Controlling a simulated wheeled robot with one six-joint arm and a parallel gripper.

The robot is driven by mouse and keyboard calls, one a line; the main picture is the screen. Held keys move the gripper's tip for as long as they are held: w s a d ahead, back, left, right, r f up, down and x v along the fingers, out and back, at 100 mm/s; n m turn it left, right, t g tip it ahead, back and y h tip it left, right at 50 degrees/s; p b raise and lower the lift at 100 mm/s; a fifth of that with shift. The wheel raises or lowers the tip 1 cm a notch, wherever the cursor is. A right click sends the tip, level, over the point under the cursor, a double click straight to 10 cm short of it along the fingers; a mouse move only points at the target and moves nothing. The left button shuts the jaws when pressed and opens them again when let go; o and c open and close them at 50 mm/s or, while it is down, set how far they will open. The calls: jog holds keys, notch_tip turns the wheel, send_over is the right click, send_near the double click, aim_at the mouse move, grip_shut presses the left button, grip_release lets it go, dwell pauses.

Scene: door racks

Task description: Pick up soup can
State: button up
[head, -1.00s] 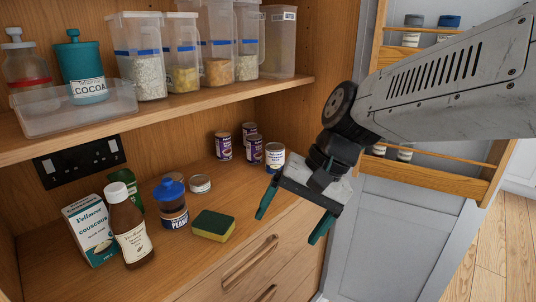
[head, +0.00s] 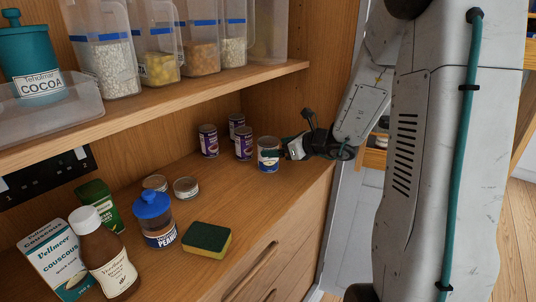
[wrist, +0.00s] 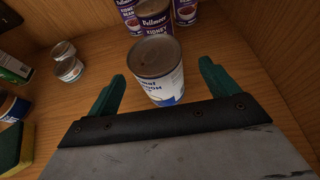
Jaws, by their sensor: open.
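The soup can (head: 268,157), with a white and blue label, stands upright on the wooden counter at the right end of the can group. In the wrist view the soup can (wrist: 158,72) is centred, lid up, between the two green fingers. My gripper (head: 284,149) is at the can's right side in the head view. It is open, with a finger on each side of the can and visible gaps to it in the wrist view (wrist: 162,72).
Purple kidney bean cans (head: 243,143) stand just behind the soup can. The shelf (head: 150,108) with food containers is above. A green and yellow sponge (head: 207,240), a peanut jar (head: 155,220), small tins (head: 186,187) and a brown bottle (head: 106,255) stand to the left.

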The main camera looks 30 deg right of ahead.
jog(key=x, duration=0.4)
jog(key=shift+w+a, duration=0.15)
jog(key=shift+a, duration=0.1)
jog(key=shift+c, duration=0.4)
jog(key=c, duration=1.2)
jog(key=shift+r, duration=0.15)
